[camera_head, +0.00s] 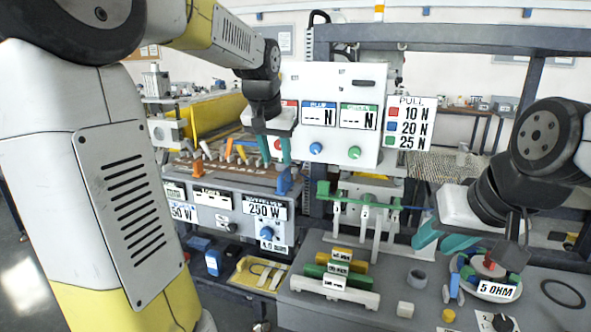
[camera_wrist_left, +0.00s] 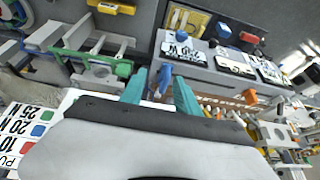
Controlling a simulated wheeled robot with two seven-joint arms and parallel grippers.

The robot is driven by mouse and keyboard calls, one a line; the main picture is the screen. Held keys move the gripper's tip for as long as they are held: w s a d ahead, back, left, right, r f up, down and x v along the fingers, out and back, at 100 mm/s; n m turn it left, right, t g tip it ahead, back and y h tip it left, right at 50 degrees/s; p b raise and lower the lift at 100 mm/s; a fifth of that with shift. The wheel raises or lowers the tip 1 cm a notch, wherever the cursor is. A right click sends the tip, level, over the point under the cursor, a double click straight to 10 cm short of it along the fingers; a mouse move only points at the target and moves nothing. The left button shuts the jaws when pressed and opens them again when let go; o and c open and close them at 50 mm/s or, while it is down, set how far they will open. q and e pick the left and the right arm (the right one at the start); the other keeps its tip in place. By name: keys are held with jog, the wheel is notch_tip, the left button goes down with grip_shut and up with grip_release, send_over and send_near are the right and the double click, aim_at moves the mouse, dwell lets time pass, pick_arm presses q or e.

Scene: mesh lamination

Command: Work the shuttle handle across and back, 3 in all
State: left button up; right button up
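A blue upright handle (camera_head: 286,181), which I take to be the shuttle handle, stands at the right end of the brown bench fixture with its row of levers. My left gripper (camera_head: 276,150) is just above it, fingers pointing down, open. In the left wrist view the blue handle (camera_wrist_left: 164,80) shows between and slightly beyond the teal fingertips of the left gripper (camera_wrist_left: 160,88); I cannot tell whether they touch it. My right gripper (camera_head: 443,240) hangs over the grey table at the right, its teal fingers apart and nothing seen between them.
A panel with blue and green N displays (camera_head: 338,115) stands behind the left gripper. A green bar on white supports (camera_head: 365,202) is right of the handle.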

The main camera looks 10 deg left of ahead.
pick_arm(q)
jog(key=y, duration=0.2)
send_near(284, 172)
jog(key=shift+m, duration=0.3)
jog(key=x, duration=0.8)
jog(key=shift+w+f, duration=0.15)
jog(key=shift+w, duration=0.1)
jog(key=shift+c, duration=0.5)
grip_shut()
